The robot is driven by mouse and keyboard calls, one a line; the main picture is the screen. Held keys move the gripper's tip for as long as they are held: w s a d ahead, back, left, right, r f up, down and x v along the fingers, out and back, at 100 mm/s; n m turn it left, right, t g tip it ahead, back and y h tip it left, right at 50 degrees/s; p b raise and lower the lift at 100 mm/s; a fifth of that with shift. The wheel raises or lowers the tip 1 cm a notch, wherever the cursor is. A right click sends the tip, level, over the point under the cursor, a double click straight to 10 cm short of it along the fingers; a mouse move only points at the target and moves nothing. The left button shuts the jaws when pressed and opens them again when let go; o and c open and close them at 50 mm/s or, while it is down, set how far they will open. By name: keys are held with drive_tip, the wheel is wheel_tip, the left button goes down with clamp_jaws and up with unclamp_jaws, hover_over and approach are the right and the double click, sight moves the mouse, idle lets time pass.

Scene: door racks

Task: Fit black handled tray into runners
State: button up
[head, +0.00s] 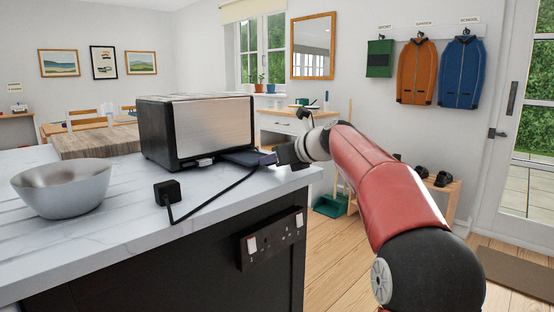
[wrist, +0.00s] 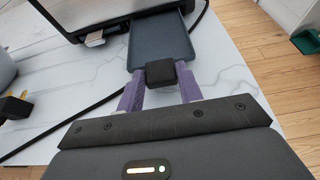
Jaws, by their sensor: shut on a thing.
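The tray (wrist: 158,42) is a flat dark grey-blue pan with a block-shaped black handle (wrist: 169,73). My gripper (wrist: 161,82) has its two purple fingers shut on the handle, one on each side. The tray's far end meets the lower edge of the toaster (wrist: 98,14), and much of the tray sticks out towards me. In the head view the tray (head: 243,156) lies low at the right end of the black and steel toaster (head: 212,122), and my gripper (head: 272,159) is at its outer end. The runners are hidden, so I cannot tell whether the tray sits in them.
A black cord (head: 221,200) runs across the white marble counter (head: 120,225) to a plug (head: 167,192) in front of the toaster. A metal bowl (head: 62,188) stands at the left. A socket panel (head: 272,238) is on the counter's dark side. The counter's right edge is close to my gripper.

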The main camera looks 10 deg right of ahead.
approach(234, 153)
drive_tip(key=shift+x, duration=2.25)
idle(2.4)
drive_tip(key=o, duration=1.1)
drive_tip(key=shift+c, duration=0.2)
drive_tip(key=shift+d, duration=0.1)
drive_tip(key=b+v, duration=0.2)
drive_tip(key=v, duration=0.5)
drive_tip(key=shift+s+d+r, duration=0.15)
drive_tip(key=shift+s+r, duration=0.05)
